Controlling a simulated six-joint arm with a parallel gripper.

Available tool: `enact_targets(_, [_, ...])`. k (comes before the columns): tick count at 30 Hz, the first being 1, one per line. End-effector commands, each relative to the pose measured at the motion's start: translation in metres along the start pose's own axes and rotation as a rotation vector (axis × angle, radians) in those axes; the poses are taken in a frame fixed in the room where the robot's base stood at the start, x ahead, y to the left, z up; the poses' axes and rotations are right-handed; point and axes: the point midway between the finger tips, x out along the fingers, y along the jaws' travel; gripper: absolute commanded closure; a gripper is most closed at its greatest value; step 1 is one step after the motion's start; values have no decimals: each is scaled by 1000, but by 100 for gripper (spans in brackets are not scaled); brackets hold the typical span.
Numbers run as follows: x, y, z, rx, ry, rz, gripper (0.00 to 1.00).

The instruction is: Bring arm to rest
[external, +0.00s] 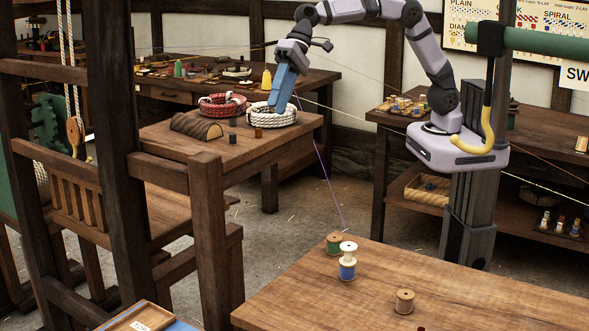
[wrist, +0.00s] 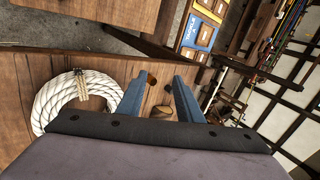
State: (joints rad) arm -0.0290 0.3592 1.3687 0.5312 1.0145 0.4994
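My gripper (external: 281,104) hangs from my raised arm over the far wooden table, its blue fingers pointing down. In the external view its tips overlap the white rope coil (external: 261,116); I cannot tell whether they touch it. In the wrist view the two blue fingers stand apart, so my gripper (wrist: 157,87) is open, with nothing held between them. There the white rope coil (wrist: 52,100) lies to the left of the fingers. Small dark and brown things on the table show beyond and between the fingers.
The front table carries several thread spools (external: 405,301). A timber frame (external: 118,150) rises at left.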

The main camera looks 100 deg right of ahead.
Motion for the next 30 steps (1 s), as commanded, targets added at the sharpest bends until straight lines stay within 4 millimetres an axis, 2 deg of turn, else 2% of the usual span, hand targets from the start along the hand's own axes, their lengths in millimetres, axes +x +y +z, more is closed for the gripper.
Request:
enact_targets(1, [14,9,8,-8,-13,10,67])
enact_targets(6, [45,36,33,-59,-52,55,67])
enact_targets(10, [59,67,53,-116,-74,111,67])
enact_targets(14, [42,114,66,-193,-73,209,67])
enact_targets(21, [7,226,111,-397,-121,417,67])
enact_targets(24, [-7,267,132,-478,-156,483,67])
enact_targets(27, [-19,299,151,-546,-191,533,67])
enact_targets(30, [-27,322,166,-597,-221,566,67])
